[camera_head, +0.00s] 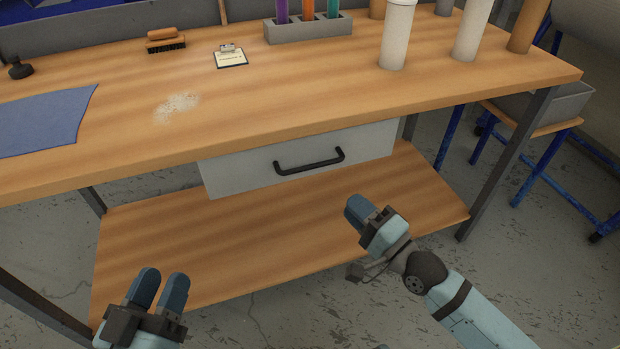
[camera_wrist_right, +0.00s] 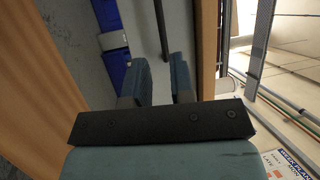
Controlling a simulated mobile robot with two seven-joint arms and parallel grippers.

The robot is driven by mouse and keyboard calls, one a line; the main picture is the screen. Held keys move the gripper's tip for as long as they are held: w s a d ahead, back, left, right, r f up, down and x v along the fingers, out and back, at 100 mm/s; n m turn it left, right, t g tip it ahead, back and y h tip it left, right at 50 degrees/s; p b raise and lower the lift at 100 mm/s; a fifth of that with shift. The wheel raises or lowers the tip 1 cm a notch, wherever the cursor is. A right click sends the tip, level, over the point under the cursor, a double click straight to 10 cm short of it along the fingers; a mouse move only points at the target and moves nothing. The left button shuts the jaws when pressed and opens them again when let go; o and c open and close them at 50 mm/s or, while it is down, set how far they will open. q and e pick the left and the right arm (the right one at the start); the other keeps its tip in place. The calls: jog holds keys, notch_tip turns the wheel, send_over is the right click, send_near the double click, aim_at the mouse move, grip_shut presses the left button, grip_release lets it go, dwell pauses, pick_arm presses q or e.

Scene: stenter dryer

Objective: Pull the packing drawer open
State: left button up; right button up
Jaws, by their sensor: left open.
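The packing drawer (camera_head: 240,168) is a pale grey box front under the table top, and it looks closed. Its dark bar handle (camera_head: 310,162) crosses the front. My right gripper (camera_head: 356,210) is below and to the right of the handle, apart from it, over the lower shelf. In the right wrist view its two fingers (camera_wrist_right: 162,80) stand apart with nothing between them. A dark bar (camera_wrist_right: 162,28) lies beyond them; I cannot tell if it is the handle. My left gripper (camera_head: 162,279) is open and empty at the lower left, away from the drawer.
The wooden table top (camera_head: 300,95) overhangs the drawer, and the lower shelf (camera_head: 260,230) is bare. A dark table leg (camera_head: 510,160) stands at right. On top are a blue cloth (camera_head: 45,120), brush (camera_head: 166,40), tag (camera_head: 230,57), rack (camera_head: 308,28) and white cylinder (camera_head: 396,38).

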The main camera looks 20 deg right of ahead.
aim_at(311, 166)
jog(key=b+x, duration=0.3)
jog(key=x, duration=1)
jog(key=shift+w, duration=0.1)
pick_arm(q)
jog(key=f+g, duration=0.1)
jog(key=f, duration=0.1)
jog(key=f+g, duration=0.1)
jog(key=f, duration=0.1)
jog(key=shift+w+d+f, duration=0.1)
jog(key=shift+d+f, duration=0.1)
jog(key=shift+f, duration=0.15)
pick_arm(e)
grip_shut()
